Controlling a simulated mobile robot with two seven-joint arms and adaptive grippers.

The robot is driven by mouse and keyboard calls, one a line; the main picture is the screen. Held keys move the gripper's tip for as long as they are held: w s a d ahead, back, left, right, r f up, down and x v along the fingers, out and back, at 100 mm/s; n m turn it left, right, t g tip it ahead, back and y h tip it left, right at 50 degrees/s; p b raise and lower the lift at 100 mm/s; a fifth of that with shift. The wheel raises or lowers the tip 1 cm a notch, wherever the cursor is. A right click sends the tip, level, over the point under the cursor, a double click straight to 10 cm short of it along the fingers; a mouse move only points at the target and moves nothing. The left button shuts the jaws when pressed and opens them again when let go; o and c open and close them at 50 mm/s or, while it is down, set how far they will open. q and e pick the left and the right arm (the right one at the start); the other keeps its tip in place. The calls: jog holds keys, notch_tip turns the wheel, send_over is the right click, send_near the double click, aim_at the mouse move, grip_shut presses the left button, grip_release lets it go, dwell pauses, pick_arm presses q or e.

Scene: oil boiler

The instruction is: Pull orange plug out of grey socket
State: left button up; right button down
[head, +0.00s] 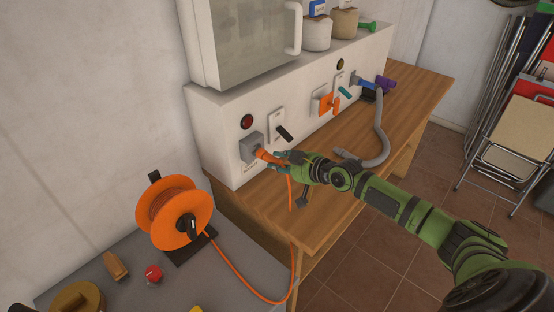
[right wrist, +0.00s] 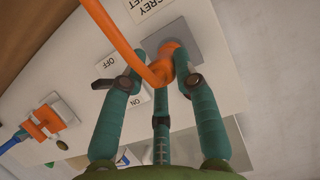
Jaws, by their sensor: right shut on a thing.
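The grey socket (head: 250,147) is on the lower left of the white panel; in the right wrist view the grey socket (right wrist: 187,38) is near the top. The orange plug (head: 264,156) points into its face and appears seated in it. The orange plug (right wrist: 170,60) also shows in the right wrist view, with its cord bending up to the left. My right gripper (head: 279,160) reaches in from the right and is shut on the plug. Its teal fingers (right wrist: 160,84) lie on either side of the plug. My left gripper is not in view.
The orange cable reel (head: 172,212) stands on the grey table at left, its cord running to the plug. A black-handled switch (head: 284,132) is just right of the socket. Another orange connector (head: 329,102) and a grey hose (head: 381,135) are farther right. The wooden bench front is partly clear.

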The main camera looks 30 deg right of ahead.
jog(key=shift+s+d+p, duration=0.15)
jog(key=shift+s+d, duration=0.05)
jog(key=shift+s, duration=0.3)
jog(key=shift+s+d+p, duration=0.15)
jog(key=shift+s, duration=0.3)
